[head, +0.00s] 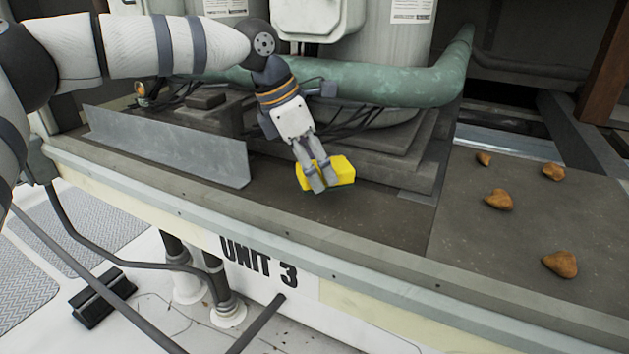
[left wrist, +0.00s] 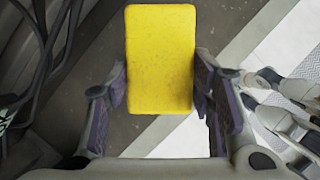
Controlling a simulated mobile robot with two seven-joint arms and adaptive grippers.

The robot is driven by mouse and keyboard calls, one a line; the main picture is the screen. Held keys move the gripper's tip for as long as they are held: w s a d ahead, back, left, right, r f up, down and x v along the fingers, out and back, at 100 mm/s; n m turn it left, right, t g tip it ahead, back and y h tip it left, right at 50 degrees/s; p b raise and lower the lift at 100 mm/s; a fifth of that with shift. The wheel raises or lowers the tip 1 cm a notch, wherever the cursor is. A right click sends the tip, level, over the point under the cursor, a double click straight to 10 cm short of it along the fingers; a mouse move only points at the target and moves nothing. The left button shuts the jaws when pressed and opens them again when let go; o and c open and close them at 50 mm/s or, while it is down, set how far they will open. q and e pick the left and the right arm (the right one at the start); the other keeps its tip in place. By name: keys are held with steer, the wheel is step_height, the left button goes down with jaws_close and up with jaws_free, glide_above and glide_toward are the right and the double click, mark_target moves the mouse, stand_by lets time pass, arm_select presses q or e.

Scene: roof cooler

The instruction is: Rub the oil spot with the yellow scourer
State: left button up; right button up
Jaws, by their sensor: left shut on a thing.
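The yellow scourer (head: 341,168) is in my left gripper (head: 318,186), which is shut on it. In the left wrist view the yellow scourer (left wrist: 160,60) sits between the two fingers of the left gripper (left wrist: 160,92). I cannot make out the oil spot in either view.
An angled metal strip (head: 165,145) stands on the ledge to the left. A green pipe (head: 400,90) and stacked slabs (head: 400,165) are behind the scourer. Several brown lumps (head: 499,199) lie on the right panel. The ledge (head: 385,225) right of the scourer is bare.

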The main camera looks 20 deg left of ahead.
arm_select(q)
steer(key=shift+r, duration=0.6)
steer(key=shift+r, duration=1.55)
